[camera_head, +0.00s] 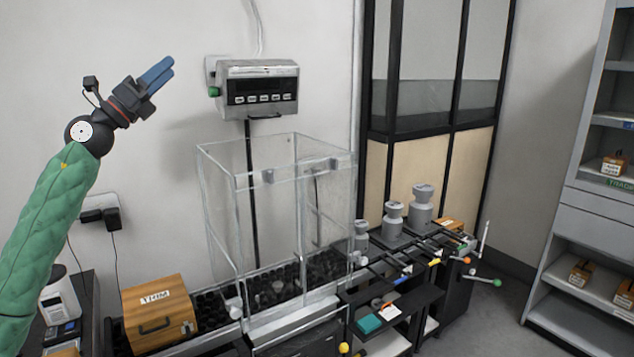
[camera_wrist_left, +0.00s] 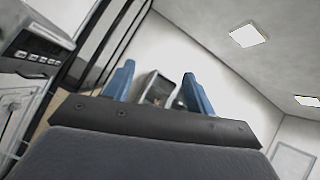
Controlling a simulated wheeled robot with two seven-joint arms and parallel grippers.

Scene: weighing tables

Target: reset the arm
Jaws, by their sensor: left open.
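My left arm, in a green padded sleeve, comes in from the left in the head view. Its gripper (camera_head: 158,75) is raised in front of the wall, left of the weighing display, and points up and to the right. In the left wrist view the two blue fingers of the left gripper (camera_wrist_left: 156,92) stand apart with nothing held between them. My right gripper does not show in either view.
A scale display (camera_head: 258,90) hangs on the wall. Below stand a clear glass enclosure (camera_head: 270,215), a wooden box (camera_head: 158,312) and several grey weights (camera_head: 421,205). A shelf unit (camera_head: 565,245) stands at the right. The air around the left gripper is free.

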